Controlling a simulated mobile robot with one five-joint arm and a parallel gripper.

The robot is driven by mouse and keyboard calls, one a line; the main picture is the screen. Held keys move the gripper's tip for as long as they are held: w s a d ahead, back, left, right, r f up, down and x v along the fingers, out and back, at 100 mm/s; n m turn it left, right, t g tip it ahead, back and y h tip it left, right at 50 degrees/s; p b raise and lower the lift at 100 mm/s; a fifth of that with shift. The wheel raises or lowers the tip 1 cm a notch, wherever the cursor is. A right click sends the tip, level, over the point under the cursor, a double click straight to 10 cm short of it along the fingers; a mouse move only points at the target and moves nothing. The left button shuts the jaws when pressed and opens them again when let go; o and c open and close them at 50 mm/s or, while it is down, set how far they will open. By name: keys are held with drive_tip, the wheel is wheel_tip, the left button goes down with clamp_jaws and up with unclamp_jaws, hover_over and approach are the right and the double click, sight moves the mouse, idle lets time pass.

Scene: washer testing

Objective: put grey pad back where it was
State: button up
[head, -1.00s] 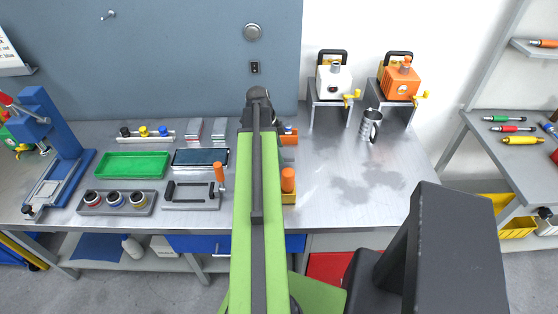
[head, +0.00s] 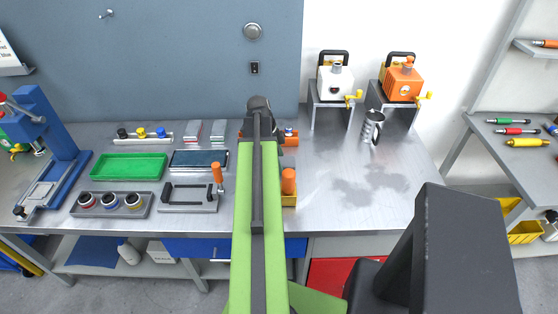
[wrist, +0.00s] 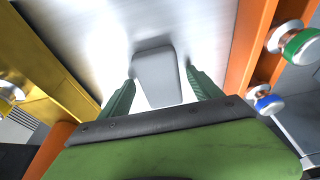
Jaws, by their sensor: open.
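The grey pad (wrist: 156,78) is a small rounded block on the bright metal surface in the wrist view. My gripper (wrist: 161,82) is open, its two green fingers on either side of the pad's near part. Gaps show beside the pad, and I cannot tell whether the fingers touch it. In the head view my green arm reaches over the bench and hides the gripper and the pad.
In the wrist view a yellow part (wrist: 52,62) stands left and an orange frame (wrist: 254,45) right, close to the fingers. In the head view, a green tray (head: 128,167) lies left of my arm; the bench (head: 335,205) right of it is mostly clear.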

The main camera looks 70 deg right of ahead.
drive_tip(key=p+v, duration=1.2)
drive_tip(key=shift+r, duration=0.2)
